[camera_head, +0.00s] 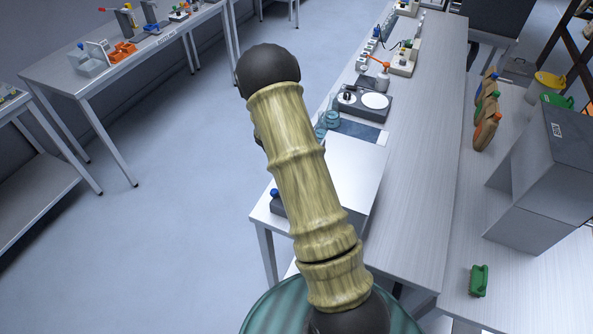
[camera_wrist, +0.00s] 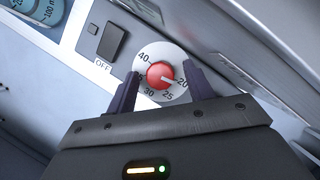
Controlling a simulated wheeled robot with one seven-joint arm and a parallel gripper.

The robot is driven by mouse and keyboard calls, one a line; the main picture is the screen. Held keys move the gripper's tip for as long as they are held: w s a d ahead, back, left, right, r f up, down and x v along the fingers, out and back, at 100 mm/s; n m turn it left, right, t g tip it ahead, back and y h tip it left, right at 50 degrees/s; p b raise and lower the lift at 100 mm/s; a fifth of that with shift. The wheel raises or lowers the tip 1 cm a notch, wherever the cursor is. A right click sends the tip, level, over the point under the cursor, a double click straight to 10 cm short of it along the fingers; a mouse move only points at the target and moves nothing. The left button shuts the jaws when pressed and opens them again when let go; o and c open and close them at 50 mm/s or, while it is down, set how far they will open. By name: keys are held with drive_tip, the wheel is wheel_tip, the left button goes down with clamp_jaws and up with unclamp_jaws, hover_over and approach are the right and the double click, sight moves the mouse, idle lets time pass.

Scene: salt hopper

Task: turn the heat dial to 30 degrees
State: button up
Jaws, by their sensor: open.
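The heat dial shows in the wrist view as a red knob (camera_wrist: 160,75) on a round white scale plate (camera_wrist: 150,56). The figures 40, 30, 25 and 20 can be read on the plate. The knob's white pointer mark points right, at about 20. My gripper (camera_wrist: 163,70) is open, with one dark purple finger on each side of the dial. The fingers overlap the edges of the plate in the picture; I cannot tell whether they touch the knob. In the head view my arm covers the middle, and I cannot make out the gripper or dial.
A dark switch (camera_wrist: 112,42) with an OFF label (camera_wrist: 103,66) sits left of the dial. Part of a blue graduated vessel (camera_wrist: 45,10) shows at the upper left. In the head view, glassware (camera_head: 332,117) and a device with a white disc (camera_head: 375,101) stand on the bench (camera_head: 425,150).

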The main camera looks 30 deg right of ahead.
drive_tip(key=c, duration=1)
drive_tip(key=shift+o, duration=0.2)
